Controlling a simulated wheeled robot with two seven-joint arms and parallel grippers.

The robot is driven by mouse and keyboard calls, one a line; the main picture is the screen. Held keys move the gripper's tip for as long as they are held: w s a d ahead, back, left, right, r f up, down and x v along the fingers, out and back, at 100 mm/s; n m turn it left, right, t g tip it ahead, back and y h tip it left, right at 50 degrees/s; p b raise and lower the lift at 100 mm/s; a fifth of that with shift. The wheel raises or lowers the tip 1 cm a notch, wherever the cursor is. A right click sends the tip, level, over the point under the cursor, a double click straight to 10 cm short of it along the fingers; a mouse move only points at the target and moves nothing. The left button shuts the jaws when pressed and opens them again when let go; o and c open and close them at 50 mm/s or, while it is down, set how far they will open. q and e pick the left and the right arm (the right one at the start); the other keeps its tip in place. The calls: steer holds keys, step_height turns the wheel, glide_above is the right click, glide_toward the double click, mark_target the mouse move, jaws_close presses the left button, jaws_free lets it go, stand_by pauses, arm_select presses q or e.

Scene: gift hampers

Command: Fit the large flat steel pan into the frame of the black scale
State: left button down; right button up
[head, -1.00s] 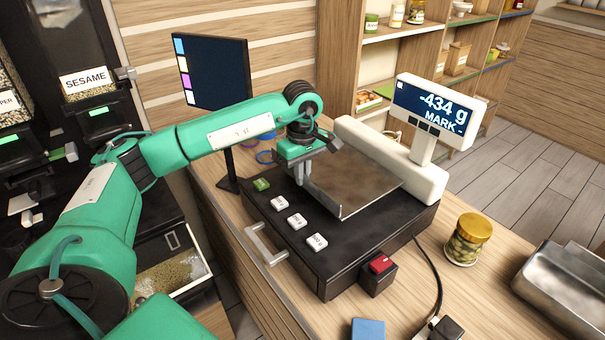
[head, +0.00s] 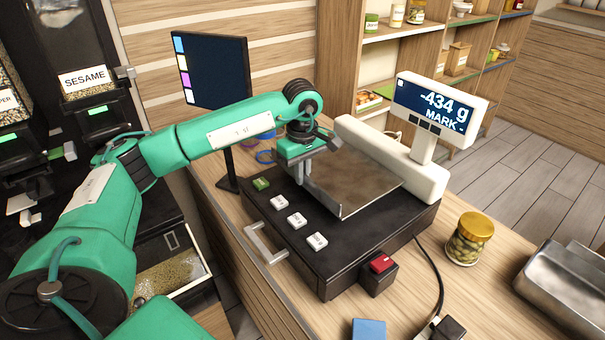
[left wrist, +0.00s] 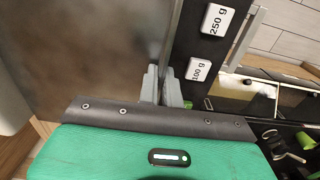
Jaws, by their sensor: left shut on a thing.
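The large flat steel pan (head: 352,180) lies level over the back part of the black scale (head: 335,262), beside the white display housing. In the left wrist view the fingers (left wrist: 163,86) pinch the rim of the pan (left wrist: 85,55), next to the black scale top. Whether the pan sits down in the frame or just above it cannot be told. The display (head: 432,107) reads -434 g, MARK. My right gripper is out of view.
A jar with a gold lid (head: 470,238) and a metal scoop-like tray (head: 568,290) stand right of the scale. A red button box (head: 380,268) is at its front corner. A dark monitor (head: 212,72) stands behind my left arm. Shelves (head: 400,50) are behind.

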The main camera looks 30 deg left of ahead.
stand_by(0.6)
arm_select(q)
steer(key=shift+f+b, duration=0.4)
steer(key=shift+b, duration=0.25)
stand_by(0.7)
steer(key=shift+f+b, duration=0.4)
steer(key=shift+b, duration=0.3)
stand_by(1.4)
steer(key=c, duration=1.5)
jaws_free()
steer(key=shift+f, duration=0.1)
steer(key=shift+r+p, duration=1.75)
steer(key=shift+r, duration=1.8)
